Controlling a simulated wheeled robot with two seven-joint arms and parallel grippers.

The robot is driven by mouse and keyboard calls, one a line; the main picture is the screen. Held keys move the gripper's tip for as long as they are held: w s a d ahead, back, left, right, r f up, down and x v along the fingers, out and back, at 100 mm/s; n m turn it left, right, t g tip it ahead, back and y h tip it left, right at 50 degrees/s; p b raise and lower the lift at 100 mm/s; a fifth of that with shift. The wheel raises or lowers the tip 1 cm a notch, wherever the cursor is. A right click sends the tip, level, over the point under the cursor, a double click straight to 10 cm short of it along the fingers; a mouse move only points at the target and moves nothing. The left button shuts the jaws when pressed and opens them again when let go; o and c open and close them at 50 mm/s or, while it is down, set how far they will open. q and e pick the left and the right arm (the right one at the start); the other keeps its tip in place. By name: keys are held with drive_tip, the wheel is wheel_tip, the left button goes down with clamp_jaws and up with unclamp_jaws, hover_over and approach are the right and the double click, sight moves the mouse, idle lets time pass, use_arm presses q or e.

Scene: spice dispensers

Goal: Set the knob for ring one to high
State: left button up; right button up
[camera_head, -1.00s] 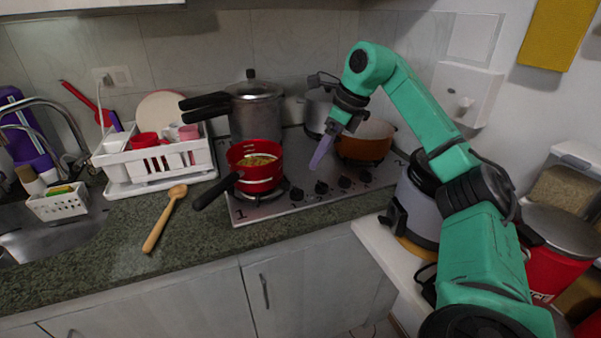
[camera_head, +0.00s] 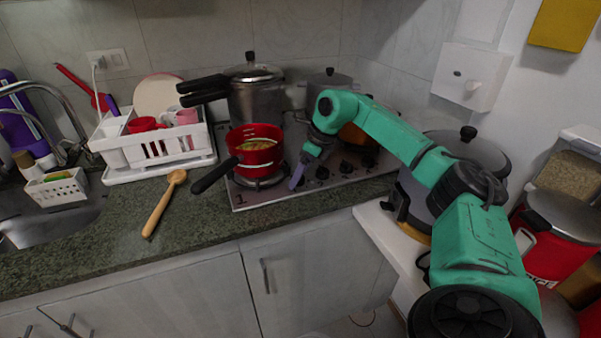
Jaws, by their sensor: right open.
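The cooktop (camera_head: 268,197) is a steel plate with a row of dark knobs along its front right part. Clear knobs show at the row's middle (camera_head: 322,173) and farther right (camera_head: 346,167). A mark like a "1" (camera_head: 240,198) is at the plate's front left corner. My right gripper (camera_head: 296,183) points down at the row's left end, its purple fingers over the leftmost knob's place and hiding it. The fingers are open; I cannot tell whether they touch the knob or how it is turned. My left gripper is out of view.
A red pot (camera_head: 258,160) with food stands just left of my right gripper, its black handle reaching over the counter. A pressure cooker (camera_head: 256,100) stands behind it. A wooden spoon (camera_head: 162,208) and white dish rack (camera_head: 160,168) are left. Counter in front is clear.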

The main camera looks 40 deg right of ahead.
clamp_jaws()
drive_tip(key=shift+r, duration=0.1)
drive_tip(key=m+p, duration=0.1)
drive_tip(key=m, duration=0.1)
drive_tip(key=m+h+p, duration=0.1)
drive_tip(key=m, duration=0.1)
drive_tip(key=shift+a+r+h, duration=0.15)
drive_tip(key=shift+h, duration=0.15)
drive_tip(key=m+h+p, duration=0.1)
drive_tip(key=m, duration=0.1)
drive_tip(key=shift+a+m, duration=0.1)
drive_tip(key=shift+m, duration=0.3)
drive_tip(key=shift+a+m+h+p, duration=0.1)
drive_tip(key=shift+m+h+p, duration=0.5)
drive_tip(key=shift+m, duration=0.9)
